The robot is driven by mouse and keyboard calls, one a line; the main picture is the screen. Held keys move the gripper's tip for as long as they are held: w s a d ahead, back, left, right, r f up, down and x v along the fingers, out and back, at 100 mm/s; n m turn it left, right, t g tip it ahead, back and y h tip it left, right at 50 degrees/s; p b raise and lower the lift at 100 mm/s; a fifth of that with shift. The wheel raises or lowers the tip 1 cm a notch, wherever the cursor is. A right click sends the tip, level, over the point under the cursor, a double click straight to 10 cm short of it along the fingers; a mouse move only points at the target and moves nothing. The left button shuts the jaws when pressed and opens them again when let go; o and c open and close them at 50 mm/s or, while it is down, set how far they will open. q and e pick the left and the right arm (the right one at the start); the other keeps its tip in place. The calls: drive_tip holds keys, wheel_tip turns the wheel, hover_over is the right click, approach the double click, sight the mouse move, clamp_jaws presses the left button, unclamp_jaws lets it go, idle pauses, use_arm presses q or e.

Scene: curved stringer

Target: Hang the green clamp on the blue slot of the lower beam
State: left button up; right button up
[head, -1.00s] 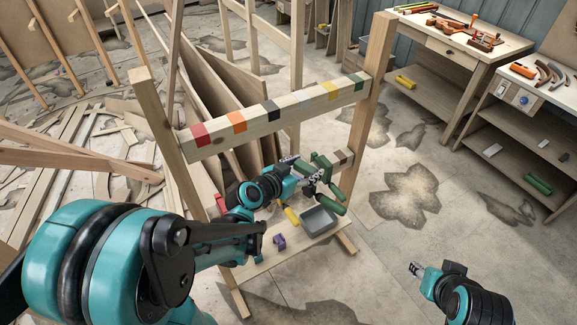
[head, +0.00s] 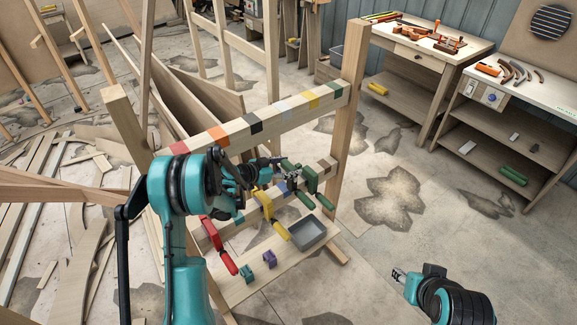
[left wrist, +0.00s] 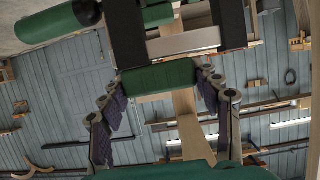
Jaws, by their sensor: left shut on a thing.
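The green clamp (head: 309,180) is in my left gripper (head: 284,174), at the front of the lower beam near its right part. In the left wrist view the green clamp's body (left wrist: 160,76) lies between the two fingers, which press on its ends. The lower beam (head: 255,208) runs under the upper one. A blue patch (head: 282,187) shows on it just left of and below the clamp, partly covered by the gripper. I cannot tell whether the clamp touches the beam. My right gripper (head: 398,274) is over the floor at right, its fingers too small to judge.
A red clamp (head: 222,248) and a yellow clamp (head: 273,215) hang on the lower beam. The bottom board carries a grey bin (head: 306,234), a purple piece (head: 269,258) and a teal piece (head: 247,273). The upper beam (head: 270,122) with coloured patches passes above.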

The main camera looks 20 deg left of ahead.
use_arm(q)
drive_tip(key=shift+r, duration=0.1)
drive_tip(key=shift+f+b, duration=0.3)
drive_tip(key=shift+b, duration=0.2)
drive_tip(key=shift+f+b, duration=0.75)
drive_tip(key=shift+f, duration=0.15)
drive_tip(key=shift+r, duration=0.1)
drive_tip(key=shift+s, duration=0.1)
drive_tip(key=shift+f+b, duration=0.2)
drive_tip(key=shift+b, duration=0.1)
